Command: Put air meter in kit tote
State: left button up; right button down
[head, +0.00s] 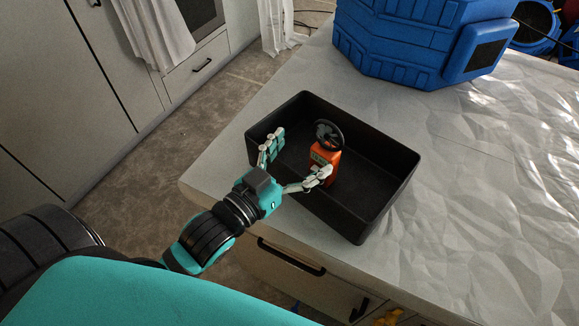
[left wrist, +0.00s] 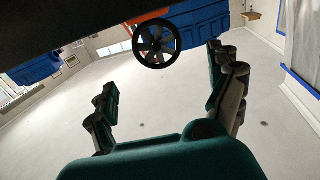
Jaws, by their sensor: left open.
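The air meter (head: 323,163) is an orange device with a black fan wheel on top. It stands upright inside the black kit tote (head: 376,190) on the counter. My left gripper (head: 299,157) is open at the tote's near left side, with one finger close beside the meter. I cannot tell whether that finger touches it. In the left wrist view, the fan wheel of the air meter (left wrist: 156,44) shows beyond the spread fingers of my left gripper (left wrist: 168,92), with nothing between them. The dark band at the top of that view is probably the tote. My right gripper is not in view.
A large blue machine (head: 425,40) stands on the counter behind the tote. The counter (head: 480,190) is covered with crinkled sheeting and is clear to the right. A drawer with a black handle (head: 290,258) is below the near edge. Cabinets (head: 60,70) stand at the left.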

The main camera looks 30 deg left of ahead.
pick_arm(q)
jog(key=shift+p+v, duration=0.4)
jog(key=shift+v, duration=1.1)
